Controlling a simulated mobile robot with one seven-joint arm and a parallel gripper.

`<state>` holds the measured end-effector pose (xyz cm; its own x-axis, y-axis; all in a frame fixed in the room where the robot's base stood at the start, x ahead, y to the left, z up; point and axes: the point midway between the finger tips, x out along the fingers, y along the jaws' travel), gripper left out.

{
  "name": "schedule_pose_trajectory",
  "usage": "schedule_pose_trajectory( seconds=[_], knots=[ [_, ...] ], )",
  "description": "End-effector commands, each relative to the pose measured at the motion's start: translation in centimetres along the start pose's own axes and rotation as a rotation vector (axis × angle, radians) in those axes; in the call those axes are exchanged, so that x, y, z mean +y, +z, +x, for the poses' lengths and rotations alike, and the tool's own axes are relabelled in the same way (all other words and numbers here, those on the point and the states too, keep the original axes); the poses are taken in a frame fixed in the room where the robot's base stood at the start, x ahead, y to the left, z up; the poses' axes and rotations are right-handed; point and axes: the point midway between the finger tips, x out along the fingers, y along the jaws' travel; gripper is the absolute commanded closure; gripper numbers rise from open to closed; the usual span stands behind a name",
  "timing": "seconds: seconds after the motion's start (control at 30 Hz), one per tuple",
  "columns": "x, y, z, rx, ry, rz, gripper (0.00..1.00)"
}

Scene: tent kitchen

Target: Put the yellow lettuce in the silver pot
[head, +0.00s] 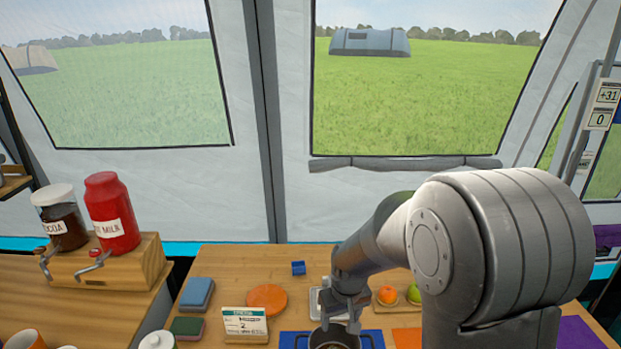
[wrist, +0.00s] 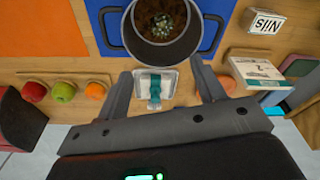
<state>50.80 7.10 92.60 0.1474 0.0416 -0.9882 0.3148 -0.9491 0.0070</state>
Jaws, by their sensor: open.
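The silver pot (wrist: 136,42) stands on a blue mat at the top of the wrist view, with a dark handle on each side. Its rim shows at the bottom edge of the head view (head: 334,336). Inside it is brown content with a speckled pale lump (wrist: 163,22); I cannot tell whether that lump is the lettuce. I see no clearly yellow lettuce elsewhere. My gripper (wrist: 160,70) is open with nothing held, its fingers apart just on the near side of the pot in the wrist view. It also shows in the head view (head: 341,312), by the pot.
A clear tray with a teal-banded item (wrist: 154,88) lies below the fingers. Fruit, including a red apple (wrist: 34,92), sits on a wooden board.

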Motion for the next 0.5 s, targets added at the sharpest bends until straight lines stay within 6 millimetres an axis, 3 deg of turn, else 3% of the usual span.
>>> schedule_pose_trajectory(
  seconds=[0.03,0.2,0.5],
  knots=[
    [0.3,0.4,-1.8,0.022,0.006,0.014,0.38],
    [0.8,2.6,-7.1,0.074,0.023,0.062,0.38],
    [1.1,7.8,-14.7,0.165,0.051,0.147,0.38]
  ],
)
